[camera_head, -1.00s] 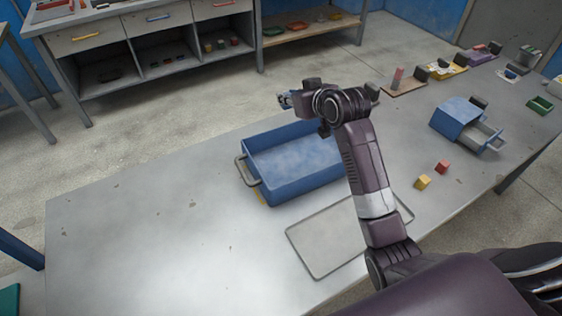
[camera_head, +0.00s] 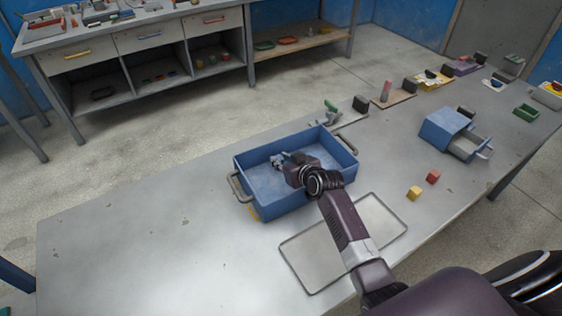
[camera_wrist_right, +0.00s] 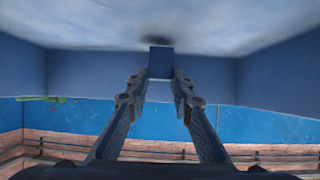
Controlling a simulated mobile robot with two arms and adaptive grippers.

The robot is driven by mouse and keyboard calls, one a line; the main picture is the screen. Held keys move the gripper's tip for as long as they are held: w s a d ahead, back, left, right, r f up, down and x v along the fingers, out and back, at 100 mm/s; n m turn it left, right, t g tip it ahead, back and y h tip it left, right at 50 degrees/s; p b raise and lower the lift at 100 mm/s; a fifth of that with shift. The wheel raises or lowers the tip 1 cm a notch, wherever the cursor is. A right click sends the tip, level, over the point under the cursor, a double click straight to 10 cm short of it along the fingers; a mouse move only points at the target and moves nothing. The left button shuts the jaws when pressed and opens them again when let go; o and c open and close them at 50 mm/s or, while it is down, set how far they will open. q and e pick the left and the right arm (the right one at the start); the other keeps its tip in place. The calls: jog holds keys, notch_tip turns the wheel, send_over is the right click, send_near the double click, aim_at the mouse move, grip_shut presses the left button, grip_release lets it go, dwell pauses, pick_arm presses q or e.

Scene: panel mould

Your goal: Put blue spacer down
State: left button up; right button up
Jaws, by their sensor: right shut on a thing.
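The blue spacer (camera_wrist_right: 161,62) is a small dark blue block between the fingertips of my right gripper (camera_wrist_right: 160,76) in the right wrist view. A dark shadow lies on the tray floor right by the spacer, so it is close to the floor; I cannot tell whether it touches. In the head view my right gripper (camera_head: 279,160) reaches into the blue tray (camera_head: 293,204), over its floor. The spacer is hard to make out there against the blue. My left gripper is not in view.
A flat grey outlined plate (camera_head: 338,246) lies in front of the tray. A yellow cube (camera_head: 414,193) and a red cube (camera_head: 433,177) lie right of it, near a blue drawer box (camera_head: 443,132). The table's left side is clear.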

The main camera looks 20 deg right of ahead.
jog(key=shift+f, duration=0.5)
jog(key=o, duration=1)
jog(key=shift+f, duration=0.1)
jog(key=shift+r, duration=0.2)
jog(key=v, duration=1.2)
